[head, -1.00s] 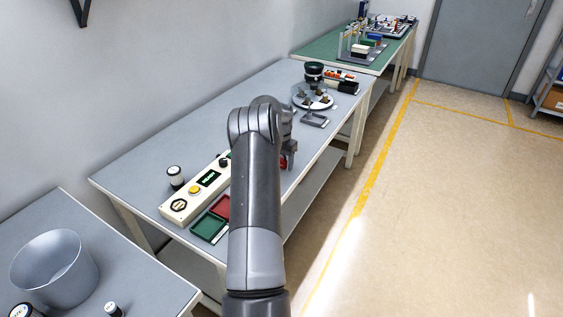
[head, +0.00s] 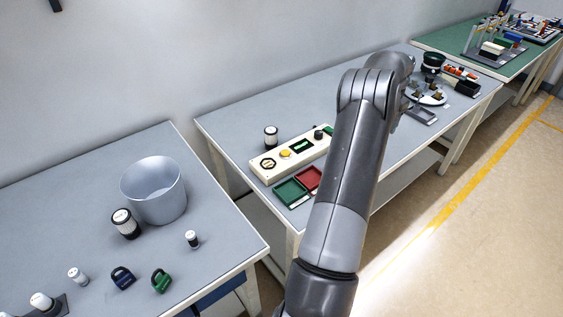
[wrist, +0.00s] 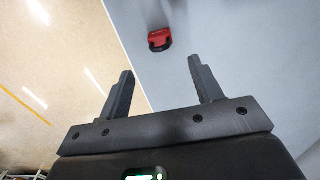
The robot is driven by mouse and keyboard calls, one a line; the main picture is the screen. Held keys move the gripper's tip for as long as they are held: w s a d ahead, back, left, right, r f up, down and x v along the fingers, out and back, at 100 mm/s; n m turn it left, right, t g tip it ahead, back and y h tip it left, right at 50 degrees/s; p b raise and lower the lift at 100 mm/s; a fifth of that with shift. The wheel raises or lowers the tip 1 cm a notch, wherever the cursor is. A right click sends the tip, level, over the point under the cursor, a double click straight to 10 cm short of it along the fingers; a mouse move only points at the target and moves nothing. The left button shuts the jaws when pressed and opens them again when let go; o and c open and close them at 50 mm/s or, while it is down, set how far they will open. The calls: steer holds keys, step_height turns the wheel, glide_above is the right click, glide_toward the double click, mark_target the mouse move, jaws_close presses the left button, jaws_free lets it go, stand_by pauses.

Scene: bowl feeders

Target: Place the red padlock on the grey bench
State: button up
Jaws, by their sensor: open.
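The red padlock (wrist: 159,40) lies on a grey worktop (wrist: 210,35) in the wrist view, close to the worktop's edge. My gripper (wrist: 161,67) is open above the worktop, its two fingers apart and nothing between them. The padlock shows just beyond the fingertips, roughly midway between them. In the head view my arm hides the padlock and my gripper. Two benches there have grey tops: the middle bench (head: 235,125) behind my arm and the near-left bench (head: 75,200).
The near-left bench holds a grey bucket (head: 155,190), a blue padlock (head: 122,278), a green padlock (head: 161,281) and several small cylinders. The middle bench holds a control box (head: 290,153), green and red trays (head: 291,193) and a round feeder (head: 427,94). A green-topped bench (head: 455,42) stands beyond.

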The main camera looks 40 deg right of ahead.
steer(key=w+a+r+n+t, duration=0.1)
steer(key=w+a+r+n, duration=0.1)
steer(key=w+a+r, duration=0.35)
steer(key=w+a+r+n, duration=0.25)
steer(key=a+r, duration=0.35)
steer(key=a, duration=0.4)
steer(key=w+a+r+n+t, duration=0.15)
steer(key=a+r, duration=0.25)
steer(key=a, duration=0.6)
steer(key=a+r+n, duration=0.2)
steer(key=a+r, duration=0.2)
steer(key=a, duration=0.6)
steer(key=s+a+r+n+t, duration=0.1)
steer(key=s+a+n, duration=0.25)
steer(key=a, duration=0.55)
steer(key=s+a+r+n+t, duration=0.15)
steer(key=s+a, duration=0.25)
steer(key=a, duration=0.5)
steer(key=s+a+f+n, duration=0.5)
steer(key=s+a, duration=0.6)
steer(key=shift+s+a+f+t, duration=0.2)
steer(key=shift+s+f+t, duration=0.05)
steer(key=shift+t, duration=0.05)
